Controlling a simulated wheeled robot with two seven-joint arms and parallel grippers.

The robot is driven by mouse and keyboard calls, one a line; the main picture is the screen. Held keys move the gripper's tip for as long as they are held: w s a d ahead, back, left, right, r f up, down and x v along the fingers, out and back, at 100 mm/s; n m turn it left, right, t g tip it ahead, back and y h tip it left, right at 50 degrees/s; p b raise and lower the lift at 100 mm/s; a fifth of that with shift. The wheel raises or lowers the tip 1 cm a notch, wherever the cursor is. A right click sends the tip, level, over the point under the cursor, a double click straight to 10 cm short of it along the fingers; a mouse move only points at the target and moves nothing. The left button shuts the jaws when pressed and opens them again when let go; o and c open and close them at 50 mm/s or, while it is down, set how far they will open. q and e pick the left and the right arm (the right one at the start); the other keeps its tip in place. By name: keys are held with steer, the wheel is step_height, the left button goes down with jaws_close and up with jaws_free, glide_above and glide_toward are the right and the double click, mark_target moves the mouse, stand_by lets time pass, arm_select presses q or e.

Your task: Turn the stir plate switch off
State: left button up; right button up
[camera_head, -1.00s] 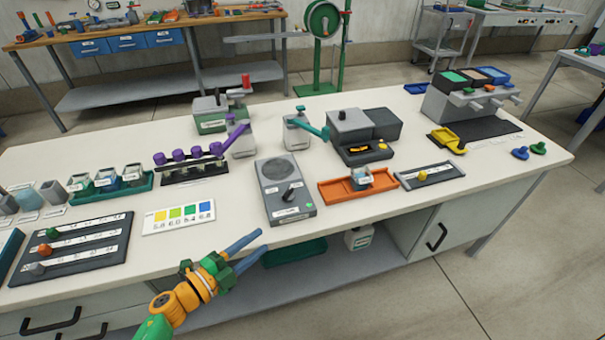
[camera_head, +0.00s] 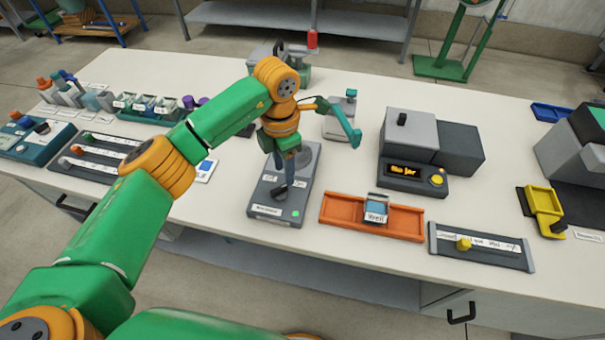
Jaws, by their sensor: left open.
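The stir plate (camera_head: 267,209) is a flat grey box near the front edge of the bench, with a round disc at its back, a label and a small green light on its front part. Its dark switch lever (camera_head: 279,190) is on the front part, largely covered by my gripper. My left gripper (camera_head: 288,180) points down over the plate, its blue-grey fingers open around or just beside the lever. I cannot tell whether they touch it.
An orange tray (camera_head: 335,212) with a small blue-and-white container is right of the plate. A teal-armed device (camera_head: 340,118) is close behind my gripper. A slider panel (camera_head: 480,255) lies at the right.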

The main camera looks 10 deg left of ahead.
mark_target(282, 187)
arm_select(q)
steer(key=f, duration=0.3)
steer(key=a+f, duration=0.1)
steer(key=shift+s+a+f+p, duration=0.1)
steer(key=shift+s+f+p, duration=0.15)
steer(key=shift+s+p, duration=0.15)
steer(key=shift+w+f, duration=0.1)
steer(key=shift+f, duration=0.2)
steer(key=shift+w+d+f, duration=0.1)
steer(key=shift+d, duration=0.25)
steer(key=shift+a, duration=0.1)
jaws_close()
arm_select(e)
steer(key=shift+s+a+r, duration=0.2)
steer(key=shift+a+r, duration=0.4)
steer(key=shift+a, duration=0.05)
